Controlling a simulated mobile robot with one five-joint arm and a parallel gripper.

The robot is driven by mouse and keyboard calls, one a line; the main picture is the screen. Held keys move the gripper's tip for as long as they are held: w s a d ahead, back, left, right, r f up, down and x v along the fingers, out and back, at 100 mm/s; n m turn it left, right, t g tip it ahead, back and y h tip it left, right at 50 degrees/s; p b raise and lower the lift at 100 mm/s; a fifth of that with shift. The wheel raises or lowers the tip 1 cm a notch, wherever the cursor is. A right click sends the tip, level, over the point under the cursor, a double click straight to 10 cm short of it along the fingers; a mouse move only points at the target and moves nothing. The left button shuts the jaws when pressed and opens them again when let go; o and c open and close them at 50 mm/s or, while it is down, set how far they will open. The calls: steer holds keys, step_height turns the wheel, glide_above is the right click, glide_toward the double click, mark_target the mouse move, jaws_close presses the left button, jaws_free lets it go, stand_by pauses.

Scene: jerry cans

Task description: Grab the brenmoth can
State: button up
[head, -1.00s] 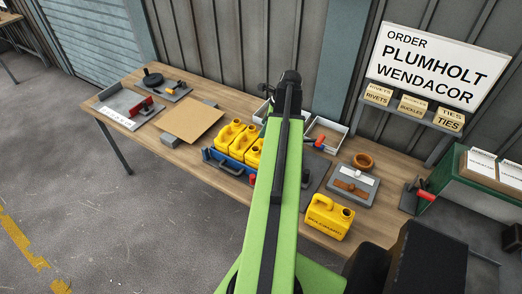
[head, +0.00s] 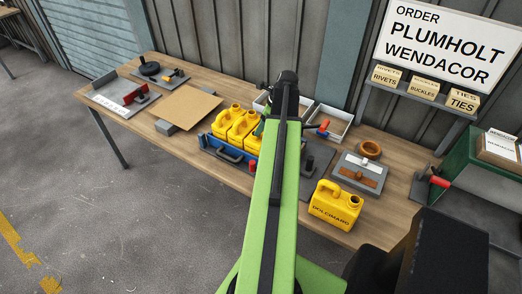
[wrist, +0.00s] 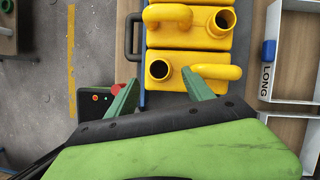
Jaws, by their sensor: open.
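Yellow jerry cans (head: 222,125) stand in a row in a blue crate (head: 210,142) on the workbench, partly hidden by my arm in the head view. Their labels do not show, so I cannot tell which is the brenmoth can. In the wrist view one yellow can (wrist: 195,84) lies by my open gripper (wrist: 160,78), its dark spout opening between the two green fingertips; the gap in height is unclear. Another yellow can (wrist: 190,38) is just beyond it. A separate yellow can (head: 335,207), its label seeming to read DOLCIMARD, stands at the bench's front right.
A sign (head: 445,45) reads ORDER PLUMHOLT WENDACOR. Pale trays (head: 335,125) stand behind the crate. A grey board (head: 357,178) with a brown strap, a cardboard sheet (head: 187,108) and a red-handled clamp (head: 437,181) share the bench. A black box with a red button (wrist: 97,105) is left of my gripper.

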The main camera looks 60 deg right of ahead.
steer(key=b+x, duration=0.5)
steer(key=shift+f, duration=0.3)
steer(key=shift+r, duration=0.2)
steer(key=shift+c, duration=0.3)
jaws_close()
stand_by(0.7)
